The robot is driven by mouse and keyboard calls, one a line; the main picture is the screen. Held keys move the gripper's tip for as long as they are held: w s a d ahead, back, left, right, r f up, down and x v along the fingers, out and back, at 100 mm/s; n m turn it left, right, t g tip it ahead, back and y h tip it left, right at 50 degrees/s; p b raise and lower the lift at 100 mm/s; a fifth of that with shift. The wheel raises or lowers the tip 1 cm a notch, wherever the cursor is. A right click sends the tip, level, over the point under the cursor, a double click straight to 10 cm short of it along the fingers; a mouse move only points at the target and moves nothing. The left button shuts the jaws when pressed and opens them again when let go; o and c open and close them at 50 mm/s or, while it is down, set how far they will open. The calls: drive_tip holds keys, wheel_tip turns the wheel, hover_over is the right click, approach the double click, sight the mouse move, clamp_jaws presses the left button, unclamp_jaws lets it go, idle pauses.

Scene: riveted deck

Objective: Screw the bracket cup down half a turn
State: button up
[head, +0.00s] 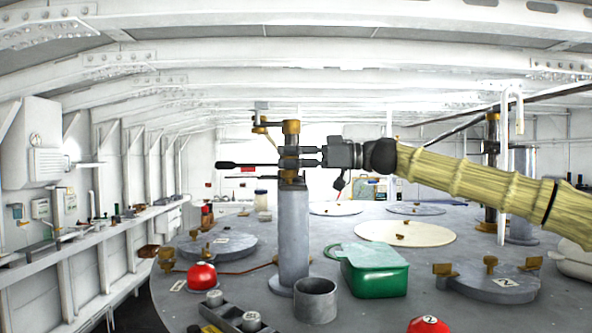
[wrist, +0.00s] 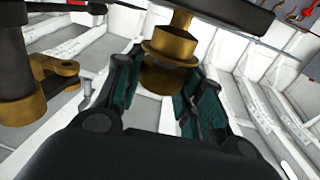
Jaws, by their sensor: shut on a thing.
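My gripper (head: 292,157) reaches in from the right in the head view, at the top of a grey upright post (head: 293,235). In the wrist view my gripper (wrist: 158,92) has its green-padded fingers on both sides of the bracket cup (wrist: 164,50), a round brass piece with a wider collar. It is shut on the cup. Brass also shows just above the fingers in the head view (head: 291,128). The fingers partly hide the cup, and its thread cannot be seen.
A dark-handled bar (head: 235,165) sticks out left of the post top. A brass arm (head: 259,125) stands beside the cup. Below are a grey open cylinder (head: 316,302), a green box (head: 374,270), a red dome (head: 202,277) and round hatches, including a pale one (head: 402,233).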

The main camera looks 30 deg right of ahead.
drive_tip(key=shift+r+m+t+b, duration=0.2)
drive_tip(key=shift+m+t+b, duration=0.15)
drive_tip(key=shift+b, duration=0.45)
drive_tip(key=o, duration=0.8)
drive_tip(key=shift+o, duration=1.1)
drive_tip(key=shift+w+a, duration=0.1)
drive_tip(key=shift+a+f, duration=0.1)
drive_tip(key=shift+a, duration=0.1)
drive_tip(key=v, duration=0.7)
drive_tip(key=shift+d, duration=0.25)
drive_tip(key=shift+a, duration=0.1)
